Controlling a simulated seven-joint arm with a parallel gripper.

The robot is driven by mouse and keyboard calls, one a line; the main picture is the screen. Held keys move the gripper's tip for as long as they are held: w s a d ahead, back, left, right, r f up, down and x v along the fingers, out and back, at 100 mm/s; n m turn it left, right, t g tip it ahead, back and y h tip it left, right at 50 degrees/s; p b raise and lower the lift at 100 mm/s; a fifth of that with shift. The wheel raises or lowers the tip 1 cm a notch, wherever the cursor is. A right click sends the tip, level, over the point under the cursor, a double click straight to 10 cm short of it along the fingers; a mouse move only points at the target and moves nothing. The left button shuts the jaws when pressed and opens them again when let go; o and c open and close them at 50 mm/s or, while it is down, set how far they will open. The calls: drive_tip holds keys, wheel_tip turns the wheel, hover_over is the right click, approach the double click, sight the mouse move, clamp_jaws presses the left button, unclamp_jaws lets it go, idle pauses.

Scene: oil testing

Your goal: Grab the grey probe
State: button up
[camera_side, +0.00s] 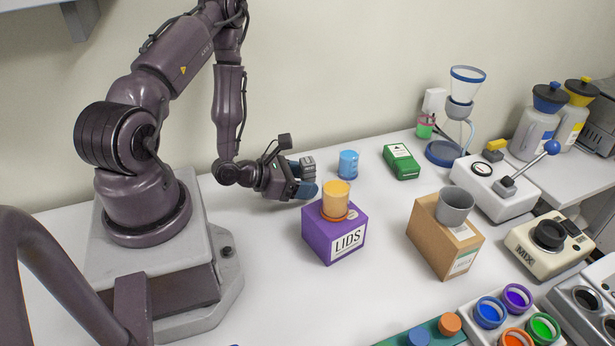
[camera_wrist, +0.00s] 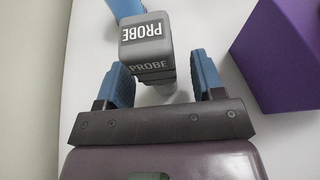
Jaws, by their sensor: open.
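The grey probe (camera_wrist: 147,50) shows in the wrist view with white "PROBE" labels on it. It also shows in the side view (camera_side: 308,166) just behind my gripper's fingers. My gripper (camera_wrist: 160,84) is open, with one blue finger on each side of the probe's lower part. In the side view my gripper (camera_side: 301,188) is low over the white table, left of the blue cup. Whether a finger touches the probe cannot be told.
The purple LIDS box (camera_side: 334,234) with an orange jar (camera_side: 336,199) stands close to my gripper, on the right in the wrist view. A blue cup (camera_side: 348,164) is just beyond the probe. A green box (camera_side: 402,161) and a cardboard box (camera_side: 436,237) stand farther right.

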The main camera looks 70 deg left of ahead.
drive_tip(key=shift+x, duration=1.05)
drive_tip(key=c, duration=1)
drive_tip(key=shift+c, duration=0.2)
drive_tip(key=shift+r, duration=0.15)
